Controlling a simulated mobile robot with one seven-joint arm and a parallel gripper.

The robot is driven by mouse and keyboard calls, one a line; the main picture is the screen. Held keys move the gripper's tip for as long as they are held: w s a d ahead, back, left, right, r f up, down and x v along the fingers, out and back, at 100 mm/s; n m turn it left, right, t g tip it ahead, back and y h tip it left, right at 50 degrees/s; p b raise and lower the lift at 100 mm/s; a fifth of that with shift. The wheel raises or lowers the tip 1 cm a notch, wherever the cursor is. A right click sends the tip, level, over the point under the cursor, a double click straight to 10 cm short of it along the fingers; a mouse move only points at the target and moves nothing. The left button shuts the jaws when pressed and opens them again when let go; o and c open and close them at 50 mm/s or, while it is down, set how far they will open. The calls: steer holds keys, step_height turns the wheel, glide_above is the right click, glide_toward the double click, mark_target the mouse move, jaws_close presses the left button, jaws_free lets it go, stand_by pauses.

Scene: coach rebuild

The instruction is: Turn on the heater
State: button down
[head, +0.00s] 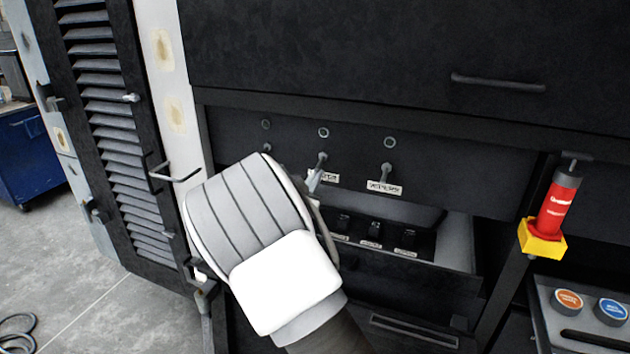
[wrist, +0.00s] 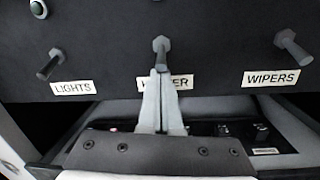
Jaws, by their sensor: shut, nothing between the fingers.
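The heater switch (wrist: 160,52) is a small grey lever in the middle of a row of three on the dark panel, and its tip points down in the wrist view. Its white label (wrist: 182,82) is partly hidden behind my fingers. In the head view the heater switch (head: 322,160) stands just above my fingertips. My gripper (wrist: 160,76) is shut and empty, its fingertips right below the lever's tip; I cannot tell whether they touch it. In the head view my gripper (head: 314,177) is partly hidden by my own wrist.
The lights switch (wrist: 49,64) is left of the heater switch and the wipers switch (wrist: 291,45) is right. Round dark indicators (head: 323,132) sit above the levers. Below is a recess with several black rocker switches (head: 374,232). A red cylinder (head: 558,205) in a yellow holder stands right.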

steer(key=shift+r, duration=0.1)
steer(key=shift+s+r+g+p, duration=0.1)
steer(key=shift+g+p, duration=0.2)
steer(key=shift+p, duration=0.3)
steer(key=shift+r+g+p, duration=0.2)
steer(key=shift+g+p, duration=0.1)
steer(key=shift+p, duration=0.25)
steer(key=g+p, duration=0.1)
steer(key=p, duration=0.1)
steer(key=r+g+y+p, duration=0.1)
steer(key=p, duration=0.2)
steer(key=r+g+p, duration=0.1)
steer(key=g+p, duration=0.1)
steer(key=shift+s+a+r+y, duration=0.2)
steer(key=shift+s+a+y, duration=0.05)
steer(key=shift+s+y, duration=0.15)
steer(key=shift+r+p, duration=0.65)
steer(key=shift+r, duration=0.15)
